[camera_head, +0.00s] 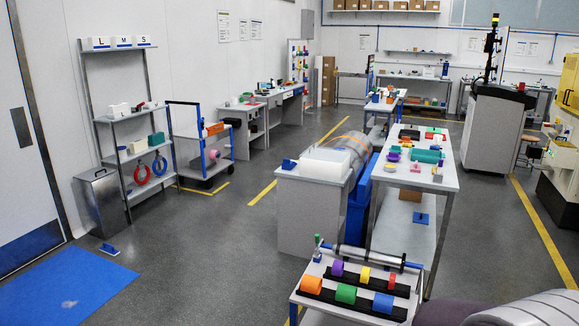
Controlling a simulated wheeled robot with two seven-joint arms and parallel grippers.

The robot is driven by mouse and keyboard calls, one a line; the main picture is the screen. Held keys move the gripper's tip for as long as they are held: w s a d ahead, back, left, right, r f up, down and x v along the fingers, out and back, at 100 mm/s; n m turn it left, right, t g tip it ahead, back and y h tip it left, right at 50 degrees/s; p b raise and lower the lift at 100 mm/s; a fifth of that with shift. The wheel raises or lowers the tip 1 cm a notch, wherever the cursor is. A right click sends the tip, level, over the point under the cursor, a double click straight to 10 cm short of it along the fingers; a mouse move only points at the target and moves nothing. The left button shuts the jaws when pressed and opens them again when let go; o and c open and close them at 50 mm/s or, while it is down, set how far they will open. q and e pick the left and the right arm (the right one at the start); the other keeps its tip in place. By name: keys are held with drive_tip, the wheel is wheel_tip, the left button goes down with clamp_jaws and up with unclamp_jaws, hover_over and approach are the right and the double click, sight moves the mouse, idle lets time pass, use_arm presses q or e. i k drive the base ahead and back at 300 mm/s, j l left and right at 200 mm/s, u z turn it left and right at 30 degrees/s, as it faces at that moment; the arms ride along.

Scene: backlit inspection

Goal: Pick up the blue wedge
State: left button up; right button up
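Several small blue pieces could be the blue wedge, and I cannot tell which one it is. One blue wedge-like piece (289,164) sits on the left front corner of the white cabinet top, beside a white block. Another blue piece (109,249) lies on the grey floor near the blue mat. A third blue piece (421,217) is on the lower shelf of the long table. All are small in the head view, so their exact shapes are unclear. Neither of my grippers is in view.
A low rack (300,297) with coloured cylinders stands in front. The long table (449,182) behind it holds many coloured parts. A blue mat (110,277), a metal bin (104,212) and shelves (128,115) are at left. Open floor lies between mat and cabinet.

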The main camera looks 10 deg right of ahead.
sight(287, 164)
drive_tip(key=i+j+u, duration=0.35)
drive_tip(key=i, duration=0.65)
drive_tip(key=i+u, duration=0.35)
drive_tip(key=i, duration=0.65)
drive_tip(key=i+z, duration=0.15)
drive_tip(key=i, duration=0.3)
drive_tip(key=i+j+z, duration=0.15)
drive_tip(key=i, duration=0.3)
drive_tip(key=i+j+z, duration=0.15)
drive_tip(key=i, duration=0.3)
drive_tip(key=i+j+z, duration=0.15)
drive_tip(key=i, duration=0.3)
drive_tip(key=i+j+z, duration=0.25)
drive_tip(key=z, duration=0.25)
drive_tip(key=i+j+z, duration=0.65)
drive_tip(key=j+z, duration=0.35)
drive_tip(key=i+j+z, duration=0.15)
drive_tip(key=j+z, duration=0.35)
drive_tip(key=i+j+z, duration=0.1)
drive_tip(key=i+j, duration=0.2)
drive_tip(key=i, duration=0.25)
drive_tip(key=i+j+z, duration=0.15)
drive_tip(key=i+j, duration=0.15)
drive_tip(key=i, duration=0.25)
